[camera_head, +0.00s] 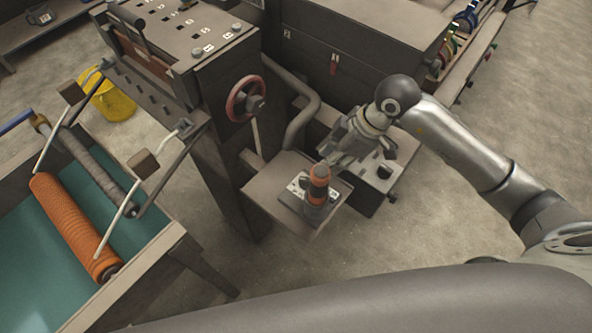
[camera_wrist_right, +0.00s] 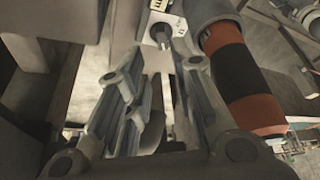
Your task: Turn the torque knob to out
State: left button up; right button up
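A small dark knob (camera_wrist_right: 161,36) sits on a white label plate (camera_wrist_right: 178,22) with dark print, at the top of the right wrist view. It looks like the torque knob, but I cannot read its setting. In the head view the white plate (camera_head: 296,186) lies on a small grey stand, and the knob is too small to make out. My left gripper is not in view.
An orange-and-black upright cylinder (camera_head: 318,186) stands beside the plate, close to my right gripper; it also shows in the right wrist view (camera_wrist_right: 243,75). A red handwheel (camera_head: 244,99) is on the machine. An orange roller (camera_head: 72,225) is at left. Floor is clear in front.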

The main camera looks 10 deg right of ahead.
aim_at(306, 182)
jog(key=x, duration=0.3)
jog(key=p+x, duration=0.1)
jog(key=x, duration=0.2)
jog(key=shift+s+d+f, duration=0.1)
jog(key=shift+s+f, duration=0.05)
jog(key=shift+f, duration=0.2)
jog(key=x, duration=0.2)
jog(key=shift+a+f+p, duration=0.2)
jog(key=shift+a+p, duration=0.05)
jog(key=shift+p, duration=0.05)
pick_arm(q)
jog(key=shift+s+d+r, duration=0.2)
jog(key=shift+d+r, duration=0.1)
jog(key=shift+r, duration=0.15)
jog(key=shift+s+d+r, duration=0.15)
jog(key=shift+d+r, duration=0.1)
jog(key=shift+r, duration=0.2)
pick_arm(e)
jog(key=shift+w+a+f, duration=0.15)
jog(key=shift+w+f, duration=0.05)
jog(key=shift+f, duration=0.45)
jog(key=shift+c, duration=0.5)
grip_shut()
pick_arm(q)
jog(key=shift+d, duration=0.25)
